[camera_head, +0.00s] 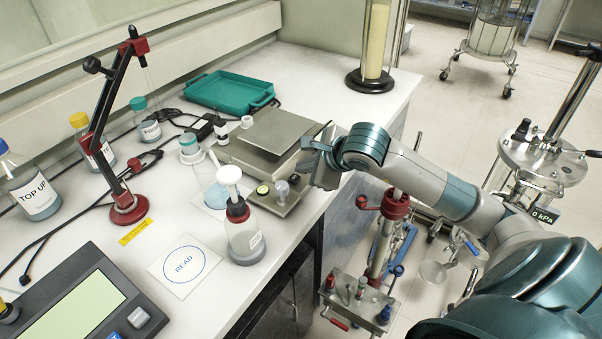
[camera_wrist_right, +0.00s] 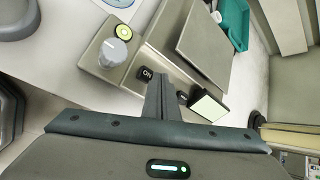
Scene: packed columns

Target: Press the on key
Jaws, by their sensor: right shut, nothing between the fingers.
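The on key (camera_wrist_right: 146,74) is a small black key marked ON on the front panel of the steel benchtop device, seen in the right wrist view. My right gripper (camera_wrist_right: 157,80) is shut and empty, its fingertips right beside the key; I cannot tell whether they touch it. The device (camera_head: 241,157) has a flat steel plate, a grey knob (camera_wrist_right: 113,52) and a round yellow-green level (camera_wrist_right: 124,31). My left gripper is not in view.
A second dark key (camera_wrist_right: 182,97) and a small display (camera_wrist_right: 208,107) are right of my fingers. A red-collared bottle (camera_head: 246,238) and a beaker (camera_head: 216,191) stand left of the device. A teal tray (camera_head: 214,107) lies behind. The bench edge is close on the right.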

